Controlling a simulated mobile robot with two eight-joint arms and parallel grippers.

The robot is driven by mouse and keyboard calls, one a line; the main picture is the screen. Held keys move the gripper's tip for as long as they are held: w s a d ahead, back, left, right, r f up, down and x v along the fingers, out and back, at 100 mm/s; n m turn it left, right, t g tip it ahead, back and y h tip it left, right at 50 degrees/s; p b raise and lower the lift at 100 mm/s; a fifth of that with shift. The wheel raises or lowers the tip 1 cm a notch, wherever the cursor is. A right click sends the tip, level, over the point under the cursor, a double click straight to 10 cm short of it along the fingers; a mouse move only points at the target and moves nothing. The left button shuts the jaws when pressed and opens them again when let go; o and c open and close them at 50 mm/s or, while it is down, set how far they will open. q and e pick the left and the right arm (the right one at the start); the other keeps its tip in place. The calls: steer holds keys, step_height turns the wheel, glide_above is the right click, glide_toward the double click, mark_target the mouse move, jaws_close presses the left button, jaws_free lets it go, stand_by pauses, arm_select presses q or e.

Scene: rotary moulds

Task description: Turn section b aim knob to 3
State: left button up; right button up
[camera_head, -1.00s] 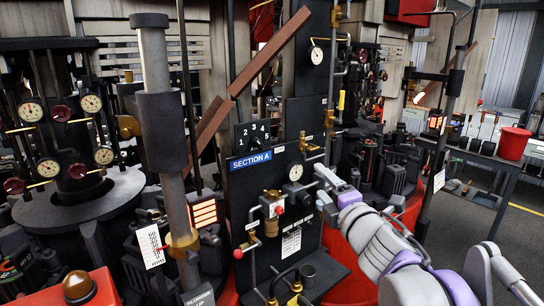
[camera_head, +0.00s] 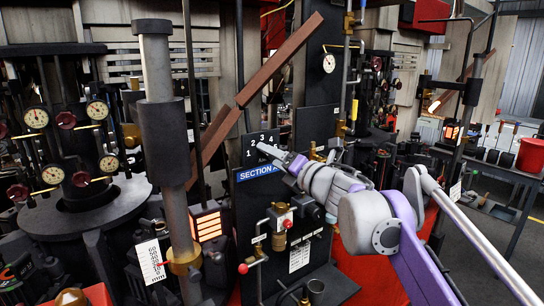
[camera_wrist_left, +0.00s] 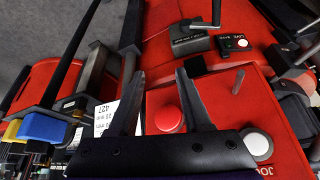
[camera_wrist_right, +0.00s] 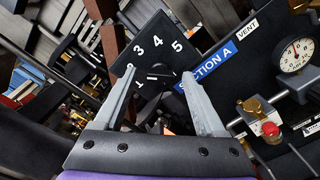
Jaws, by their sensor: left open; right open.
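A dark dial plate (camera_head: 262,137) with white numbers stands above a blue SECTION A sign (camera_head: 257,171). No section B label is legible. In the right wrist view the dial plate (camera_wrist_right: 151,38) shows tilted, with 1, 3, 4 and 5 readable. A small dark knob with a pale line (camera_wrist_right: 154,77) shows between my fingers; its setting is unclear. My right gripper (camera_wrist_right: 158,73) is open in front of the dial; contact cannot be told. In the head view my right gripper (camera_head: 266,150) covers the dial's lower part. My left gripper (camera_wrist_left: 160,76) is open and empty above red housing.
A gauge (camera_wrist_right: 296,54) and a red-knobbed brass valve (camera_wrist_right: 268,124) sit beside the sign. A brown diagonal beam (camera_head: 270,70) passes above the dial. A grey vertical post (camera_head: 165,150) stands to the left. A red round button (camera_wrist_left: 168,118) lies below my left fingers.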

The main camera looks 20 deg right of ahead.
steer(key=shift+w+a, duration=0.15)
steer(key=shift+w, duration=0.2)
jaws_close()
steer(key=shift+m, duration=0.3)
steer(key=shift+f+m+p, duration=0.1)
steer(key=shift+m+p, duration=0.35)
steer(key=shift+m, duration=3.05)
